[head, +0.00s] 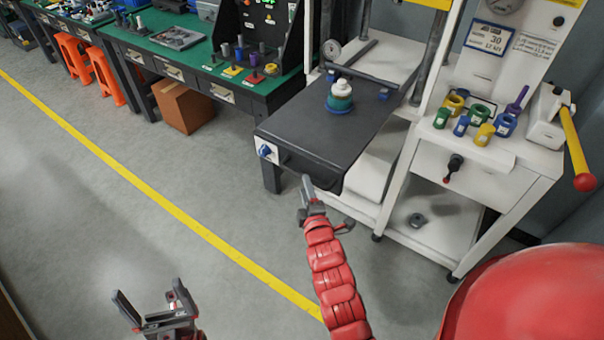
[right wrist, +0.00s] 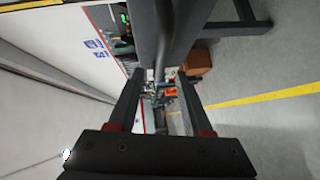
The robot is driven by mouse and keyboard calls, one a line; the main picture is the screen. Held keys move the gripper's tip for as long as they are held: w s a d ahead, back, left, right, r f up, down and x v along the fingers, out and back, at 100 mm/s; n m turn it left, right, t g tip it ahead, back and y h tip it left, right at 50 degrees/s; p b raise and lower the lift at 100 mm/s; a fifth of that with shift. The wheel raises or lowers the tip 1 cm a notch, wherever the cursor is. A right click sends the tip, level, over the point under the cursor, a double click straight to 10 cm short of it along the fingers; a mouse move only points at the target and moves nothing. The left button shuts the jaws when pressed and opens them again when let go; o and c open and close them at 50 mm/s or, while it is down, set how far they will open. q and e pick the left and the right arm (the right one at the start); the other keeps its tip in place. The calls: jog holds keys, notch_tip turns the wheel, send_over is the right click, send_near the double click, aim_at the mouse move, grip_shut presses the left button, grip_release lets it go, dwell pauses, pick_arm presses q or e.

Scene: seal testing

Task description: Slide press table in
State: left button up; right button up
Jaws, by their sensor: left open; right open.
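The press table (head: 335,150) is a dark grey slab that sticks out from the white press frame in the head view. A teal and white round piece (head: 341,96) stands on it. A dark handle bar (head: 308,172) runs along its front edge. My right gripper (head: 309,192) is open just in front of this edge. In the right wrist view a dark bar (right wrist: 178,45) shows at and between the open fingers (right wrist: 161,80); I cannot tell whether they touch it. My left gripper (head: 152,296) is open and empty over the floor, low on the left.
A blue knob (head: 266,151) is on the table's front left corner. A white press cart (head: 475,165) with coloured rings and a red-tipped yellow lever (head: 575,150) stands right. A green workbench (head: 195,65) with a cardboard box (head: 185,107) below is behind. The floor at left is clear.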

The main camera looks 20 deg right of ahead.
jog(key=shift+w+d+f+p, duration=0.1)
jog(key=shift+w+f+p, duration=0.1)
jog(key=shift+w, duration=0.75)
jog(key=shift+w+d+f+p, duration=0.15)
jog(key=shift+w+p, duration=0.1)
jog(key=shift+w, duration=0.65)
jog(key=shift+w+d+f+p, duration=0.1)
jog(key=shift+w+f+p, duration=0.1)
jog(key=shift+w, duration=0.75)
jog(key=shift+c, duration=0.2)
grip_shut()
